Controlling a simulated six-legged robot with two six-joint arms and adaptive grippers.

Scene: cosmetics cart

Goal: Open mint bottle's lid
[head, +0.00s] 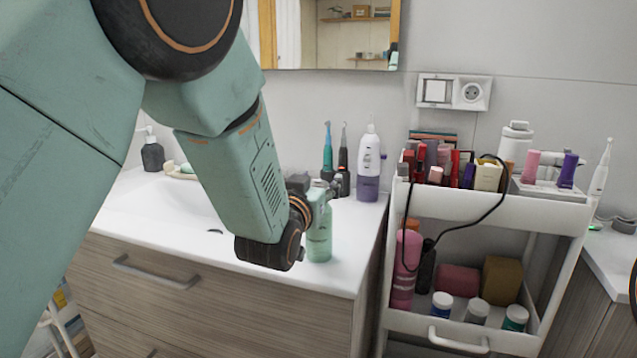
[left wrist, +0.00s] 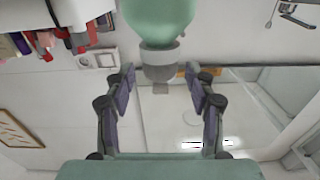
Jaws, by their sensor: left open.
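The mint bottle (head: 319,238) stands upright on the white washbasin counter near its front right edge. My left gripper (head: 320,190) is at the top of the bottle and hides part of it. In the left wrist view, the mint body of the bottle (left wrist: 160,18) comes in from the top, with its grey lid (left wrist: 160,62) pointing toward my palm. The left gripper (left wrist: 159,78) is open, with one finger on each side of the lid and visible gaps between.
Toothbrushes (head: 328,150) and a white-purple bottle (head: 369,165) stand behind the mint bottle. A white cart (head: 497,211) with cosmetics and a hanging black cable is to the right. A soap dispenser (head: 152,155) stands at the counter's back left.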

